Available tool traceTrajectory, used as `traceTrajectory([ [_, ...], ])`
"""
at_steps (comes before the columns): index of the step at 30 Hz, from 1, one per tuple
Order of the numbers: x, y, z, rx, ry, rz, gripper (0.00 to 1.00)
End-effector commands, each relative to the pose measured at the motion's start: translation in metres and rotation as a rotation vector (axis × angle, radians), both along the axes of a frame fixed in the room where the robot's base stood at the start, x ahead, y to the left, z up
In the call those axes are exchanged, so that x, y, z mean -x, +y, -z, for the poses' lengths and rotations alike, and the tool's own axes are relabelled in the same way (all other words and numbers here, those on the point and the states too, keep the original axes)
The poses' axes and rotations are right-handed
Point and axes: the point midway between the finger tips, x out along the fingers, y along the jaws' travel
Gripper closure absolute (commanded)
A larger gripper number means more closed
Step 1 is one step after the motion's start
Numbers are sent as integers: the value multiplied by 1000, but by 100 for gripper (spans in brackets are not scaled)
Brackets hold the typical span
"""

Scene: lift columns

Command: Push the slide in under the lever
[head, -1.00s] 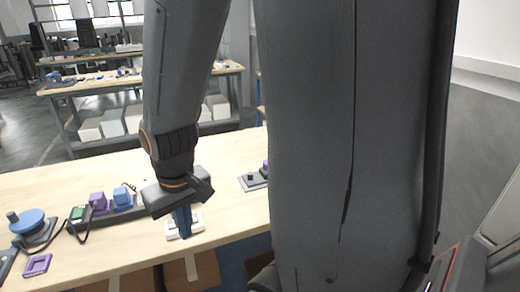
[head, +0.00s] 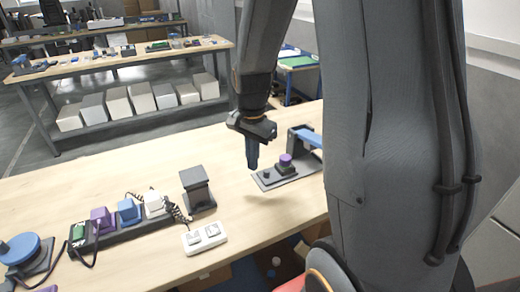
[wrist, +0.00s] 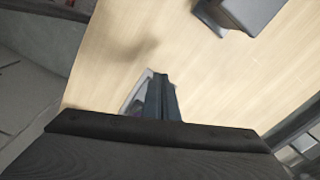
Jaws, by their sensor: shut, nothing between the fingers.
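A lever device stands on the table right of centre in the head view. It has a flat grey base (head: 296,178), a blue lever (head: 310,138) on a dark upright, and a purple knob (head: 285,160) below the lever. A small dark knob (head: 265,174) sits near the base's left end. I cannot tell for sure which part is the slide; my arm hides the device's right end. My gripper (head: 252,165) is shut and empty, pointing down just left of the base and apparently above the table. In the wrist view its fingers (wrist: 162,85) are together.
A dark grey block-like stand (head: 198,190) is left of my gripper, also in the wrist view (wrist: 243,14). A white two-button box (head: 205,238) lies near the front edge. A power strip with coloured plugs (head: 120,228) and a blue disc (head: 18,250) are farther left.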

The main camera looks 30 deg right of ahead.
Motion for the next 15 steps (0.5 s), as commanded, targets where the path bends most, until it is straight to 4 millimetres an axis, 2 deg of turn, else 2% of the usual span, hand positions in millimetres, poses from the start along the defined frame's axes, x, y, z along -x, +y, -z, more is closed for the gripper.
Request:
traceTrajectory([
  [3,-19,-20,3,-8,19,232,100],
  [6,-27,-30,6,-11,29,361,100],
  [10,-33,-36,9,-12,33,439,100],
  [15,-33,-36,14,-12,34,451,100],
])
